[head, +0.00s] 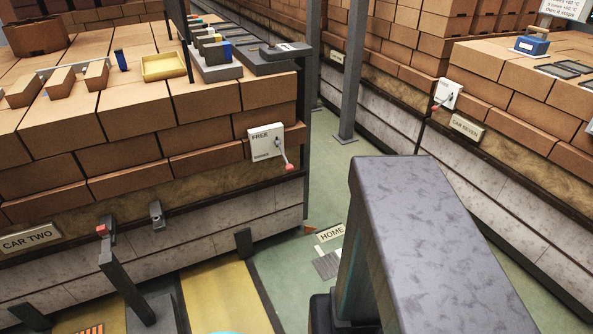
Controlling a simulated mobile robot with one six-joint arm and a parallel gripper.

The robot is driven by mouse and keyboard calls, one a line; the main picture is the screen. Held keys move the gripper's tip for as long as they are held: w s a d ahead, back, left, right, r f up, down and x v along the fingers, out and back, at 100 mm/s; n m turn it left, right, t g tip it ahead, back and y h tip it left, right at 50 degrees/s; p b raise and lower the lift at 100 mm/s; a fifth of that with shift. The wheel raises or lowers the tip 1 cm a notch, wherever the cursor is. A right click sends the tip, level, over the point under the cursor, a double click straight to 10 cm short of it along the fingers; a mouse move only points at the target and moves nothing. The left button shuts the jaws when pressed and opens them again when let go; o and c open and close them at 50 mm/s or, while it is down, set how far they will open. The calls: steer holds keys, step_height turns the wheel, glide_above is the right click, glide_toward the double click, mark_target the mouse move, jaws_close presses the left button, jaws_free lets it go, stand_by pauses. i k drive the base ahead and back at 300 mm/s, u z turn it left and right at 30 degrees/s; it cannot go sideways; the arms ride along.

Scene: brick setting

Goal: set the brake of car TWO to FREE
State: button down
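Car TWO is the brick-stacked car at left, with its name plate CAR TWO (30,239) low on the side. Its white brake plate (264,142) is near the car's right end. It reads FREE at the top and a smaller word at the bottom that I cannot read surely. The brake lever (282,152) has a red grip (289,167) that hangs down, toward the lower word and away from FREE. My gripper is not in view; a grey part of my own arm fills the lower right.
Car SEVEN, with its name plate (467,128), stands at right and has a similar brake plate (447,94). A green aisle with a HOME sign (329,233) lies between the cars. Grey posts (353,65) stand by the aisle. A yellow tray (164,66) sits on car TWO.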

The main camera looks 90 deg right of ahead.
mark_target(289, 168)
steer(key=z, duration=4.9)
steer(key=i, duration=0.1)
steer(key=u, duration=3.95)
steer(key=i, duration=0.45)
steer(key=z, duration=0.25)
steer(key=k, duration=0.85)
steer(key=u, duration=0.15)
steer(key=i, duration=0.35)
